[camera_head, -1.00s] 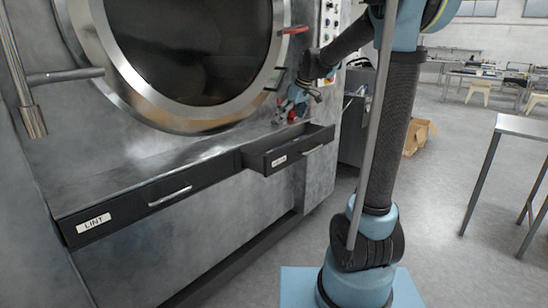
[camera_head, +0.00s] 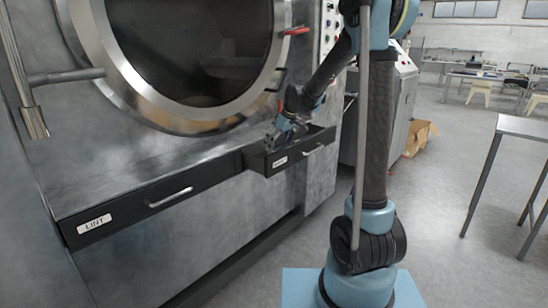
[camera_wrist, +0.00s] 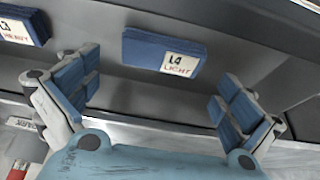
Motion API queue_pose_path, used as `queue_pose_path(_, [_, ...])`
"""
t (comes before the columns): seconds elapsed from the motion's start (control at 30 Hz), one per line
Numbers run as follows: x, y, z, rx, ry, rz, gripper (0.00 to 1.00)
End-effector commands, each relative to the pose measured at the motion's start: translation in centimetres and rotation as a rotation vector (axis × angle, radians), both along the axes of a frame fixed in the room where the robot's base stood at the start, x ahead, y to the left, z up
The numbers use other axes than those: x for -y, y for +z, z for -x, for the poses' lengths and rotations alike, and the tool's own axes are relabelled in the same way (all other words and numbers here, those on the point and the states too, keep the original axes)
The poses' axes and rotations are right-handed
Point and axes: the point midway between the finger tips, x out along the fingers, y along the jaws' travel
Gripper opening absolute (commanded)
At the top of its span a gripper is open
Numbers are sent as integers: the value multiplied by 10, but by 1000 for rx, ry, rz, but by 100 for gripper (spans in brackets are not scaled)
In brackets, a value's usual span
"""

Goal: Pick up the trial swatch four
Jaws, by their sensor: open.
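In the wrist view a blue swatch (camera_wrist: 150,45) with a white label reading "L4 LIGHT" lies in the grey drawer, ahead of my fingers. My gripper (camera_wrist: 155,82) is open and empty, with one blue-padded finger on each side, left and right, below the swatch in the picture. The swatch is not touched by either finger. In the head view my gripper (camera_head: 279,136) is over the pulled-out right drawer (camera_head: 288,158); the swatch cannot be made out there.
Another blue swatch (camera_wrist: 22,25), labelled "HEAVY", lies at the wrist view's upper left. The shut LINT drawer (camera_head: 150,200) is left of the open one. The washer's round door (camera_head: 190,50) stands above. A metal table (camera_head: 520,125) is at right; the floor between is clear.

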Motion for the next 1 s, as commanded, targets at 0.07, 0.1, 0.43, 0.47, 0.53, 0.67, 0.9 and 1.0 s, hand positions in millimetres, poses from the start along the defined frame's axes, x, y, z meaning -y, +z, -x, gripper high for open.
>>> queue_pose_path(0.07, [-3,-11,-3,0,0,0,100])
queue_pose_path(0.1, [-4,-16,-4,0,0,0,100])
queue_pose_path(0.43, [-9,-32,-8,0,-1,0,100])
queue_pose_path(0.47, [-8,-32,-8,0,-1,0,100])
queue_pose_path(0.53, [-8,-32,-8,0,-1,0,100])
queue_pose_path(0.67, [-8,-32,-8,0,-1,0,80])
queue_pose_path(0.9, [-7,-32,-9,0,-2,0,59])
queue_pose_path(1.0, [-7,-32,-9,0,-2,0,59])
